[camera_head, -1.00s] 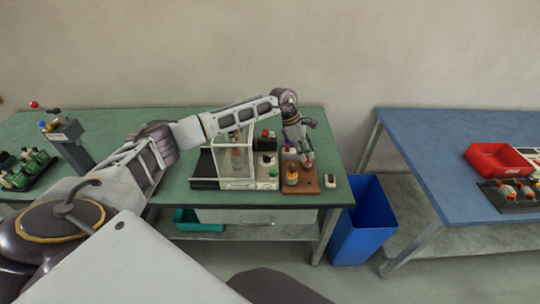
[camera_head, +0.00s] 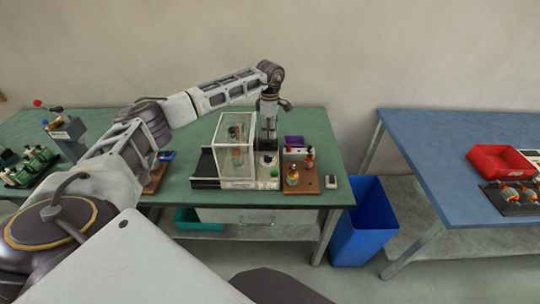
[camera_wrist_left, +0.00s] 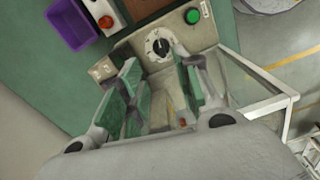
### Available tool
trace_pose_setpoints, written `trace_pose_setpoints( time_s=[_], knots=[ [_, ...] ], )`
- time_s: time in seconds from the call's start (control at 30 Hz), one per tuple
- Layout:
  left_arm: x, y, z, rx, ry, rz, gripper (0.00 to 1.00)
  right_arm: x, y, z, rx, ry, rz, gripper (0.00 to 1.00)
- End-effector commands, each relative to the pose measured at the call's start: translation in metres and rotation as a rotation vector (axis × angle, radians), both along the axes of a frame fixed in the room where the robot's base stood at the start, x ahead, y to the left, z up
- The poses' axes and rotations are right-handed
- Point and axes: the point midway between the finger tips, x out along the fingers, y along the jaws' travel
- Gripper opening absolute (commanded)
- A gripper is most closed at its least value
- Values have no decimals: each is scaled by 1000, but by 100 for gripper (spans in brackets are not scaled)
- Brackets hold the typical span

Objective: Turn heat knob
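The heat knob (camera_wrist_left: 158,44) is a round dial with a dark pointer and a marked scale on a beige control panel (camera_wrist_left: 165,62). In the head view the knob (camera_head: 268,160) shows small, right of the clear-walled box, just below my gripper. My left gripper (camera_wrist_left: 160,66) is open, its two green-padded fingers spread to either side below the knob in the wrist view. In the head view the left gripper (camera_head: 267,143) points down over the back of the panel. Contact with the knob cannot be made out.
A green button (camera_wrist_left: 192,16) sits beside the knob. The clear-walled box (camera_head: 233,150) stands close left of the gripper.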

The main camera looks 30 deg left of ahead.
Motion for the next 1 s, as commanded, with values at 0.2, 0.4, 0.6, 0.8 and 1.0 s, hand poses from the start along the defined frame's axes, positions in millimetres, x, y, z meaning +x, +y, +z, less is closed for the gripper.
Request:
trace_pose_setpoints(
  time_s=[0.2, 0.4, 0.6, 0.8, 1.0],
  knots=[
    [0, 0, -13, -1, 2, 0, 33, 0, -1, 3, -1, 0, 0, 68],
    [-1, 0, -36, 0, 3, 0, 33, 0, -4, 7, -4, 0, 1, 68],
    [0, -1, -62, -1, 2, -1, 33, 0, -5, 11, -5, 0, 2, 68],
    [-1, -1, -89, -1, 3, 1, 33, 0, -5, 16, -5, 1, 2, 68],
    [-1, 0, -114, 0, 2, 0, 33, 0, -5, 19, -5, 1, 2, 68]
  ],
)
